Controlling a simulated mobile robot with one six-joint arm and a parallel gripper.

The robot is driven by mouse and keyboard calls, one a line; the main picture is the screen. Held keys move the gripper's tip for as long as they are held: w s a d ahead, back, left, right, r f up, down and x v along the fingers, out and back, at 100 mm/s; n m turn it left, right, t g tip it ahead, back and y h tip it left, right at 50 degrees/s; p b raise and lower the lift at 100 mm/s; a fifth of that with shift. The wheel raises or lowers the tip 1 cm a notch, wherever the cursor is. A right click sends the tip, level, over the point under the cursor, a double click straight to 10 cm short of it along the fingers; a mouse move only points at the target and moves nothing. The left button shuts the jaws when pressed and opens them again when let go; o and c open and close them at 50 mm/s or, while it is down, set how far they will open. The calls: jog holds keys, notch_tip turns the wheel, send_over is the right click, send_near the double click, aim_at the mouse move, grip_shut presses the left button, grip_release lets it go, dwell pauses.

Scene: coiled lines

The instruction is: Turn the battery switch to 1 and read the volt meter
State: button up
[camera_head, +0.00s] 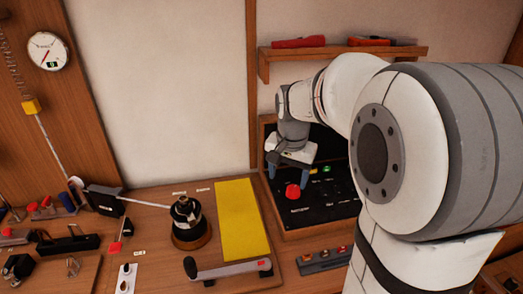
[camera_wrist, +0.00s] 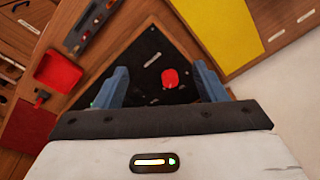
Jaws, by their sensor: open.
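A red knob (camera_head: 292,190), probably the battery switch, is on a black panel (camera_head: 322,208) in a wooden frame. The red knob also shows in the wrist view (camera_wrist: 169,78), between my fingers but nearer the right one. My gripper (camera_head: 288,178) is open and empty, pointing at the panel with its blue fingers just above the knob. I see no contact with the knob. White lettering is below the knob, too small to read. A white round dial with a red needle (camera_head: 47,50) hangs at the upper left; I cannot tell whether it is the volt meter.
Small green lights (camera_head: 326,168) are on the panel, partly behind my arm. A shelf (camera_head: 340,53) with red items is above. A black capstan-like drum (camera_head: 187,222), a yellow sheet (camera_head: 241,218) and a handled lever (camera_head: 228,268) lie left of the panel. My arm covers the right side.

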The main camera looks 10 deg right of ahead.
jog(key=w+d+f+m+g, duration=0.1)
jog(key=w+d+f+m, duration=0.35)
jog(key=w, duration=0.55)
jog(key=m+g+p, duration=0.1)
jog(key=m, duration=0.3)
send_over(294, 188)
jog(key=f, duration=0.7)
jog(key=shift+w, duration=0.25)
jog(key=f+p, duration=0.2)
jog(key=f, duration=0.6)
jog(key=shift+s, duration=0.2)
jog(key=c, duration=1)
